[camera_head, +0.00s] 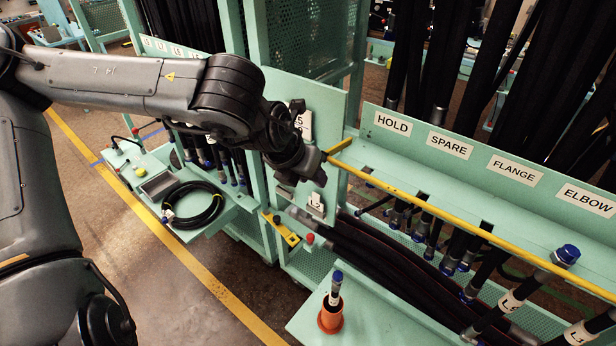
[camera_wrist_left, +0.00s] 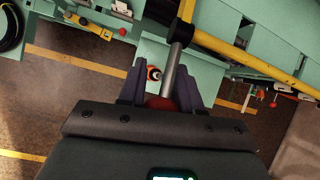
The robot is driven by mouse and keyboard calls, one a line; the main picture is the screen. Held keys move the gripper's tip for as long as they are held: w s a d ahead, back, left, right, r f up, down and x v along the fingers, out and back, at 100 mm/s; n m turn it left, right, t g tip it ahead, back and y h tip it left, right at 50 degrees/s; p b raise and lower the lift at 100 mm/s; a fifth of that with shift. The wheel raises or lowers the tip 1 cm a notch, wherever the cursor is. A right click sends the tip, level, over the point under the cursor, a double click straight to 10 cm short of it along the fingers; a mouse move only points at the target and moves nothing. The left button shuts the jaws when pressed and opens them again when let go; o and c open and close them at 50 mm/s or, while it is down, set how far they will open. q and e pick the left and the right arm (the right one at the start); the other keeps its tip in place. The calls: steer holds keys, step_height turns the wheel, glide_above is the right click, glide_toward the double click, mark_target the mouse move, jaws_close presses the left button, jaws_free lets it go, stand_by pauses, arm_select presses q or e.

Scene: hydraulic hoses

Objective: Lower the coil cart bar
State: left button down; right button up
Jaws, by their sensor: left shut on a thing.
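The yellow coil cart bar (camera_head: 452,222) runs slantwise from beside my left gripper to the lower right, above the green cart and its hoses. In the left wrist view the bar (camera_wrist_left: 226,50) meets a black joint, with a grey metal rod (camera_wrist_left: 172,72) running from it down to a red knob (camera_wrist_left: 160,102). My left gripper (camera_head: 316,174) is at the bar's left end. Its fingers (camera_wrist_left: 161,90) lie on both sides of the rod and knob and are shut on this handle. The head view hides the handle behind the gripper. My right gripper is not in view.
Black hoses (camera_head: 380,250) lie in the cart under the bar. A signed green rail (camera_head: 480,155) stands behind it. An orange cup (camera_head: 330,316) holding a hose fitting stands on a green ledge. A coiled hose (camera_head: 194,205) lies on a side bench. The floor at lower left is clear.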

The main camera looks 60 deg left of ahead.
arm_select(q)
steer(key=shift+w+a+r, duration=0.1)
steer(key=shift+w+a, duration=0.05)
steer(key=shift+w, duration=0.05)
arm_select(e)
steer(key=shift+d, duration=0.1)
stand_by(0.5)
arm_select(q)
steer(key=c, duration=1.1)
jaws_free()
steer(key=shift+o, duration=1.2)
steer(key=shift+w+r, duration=0.2)
steer(key=shift+w, duration=0.15)
steer(key=shift+o, duration=0.2)
steer(key=shift+w+a, duration=0.1)
steer(key=shift+s, duration=0.2)
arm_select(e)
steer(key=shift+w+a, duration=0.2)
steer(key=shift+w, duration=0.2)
arm_select(q)
steer(key=p+v, duration=0.1)
steer(key=v, duration=0.9)
steer(key=shift+s+r, duration=0.25)
steer(key=shift+s, duration=0.05)
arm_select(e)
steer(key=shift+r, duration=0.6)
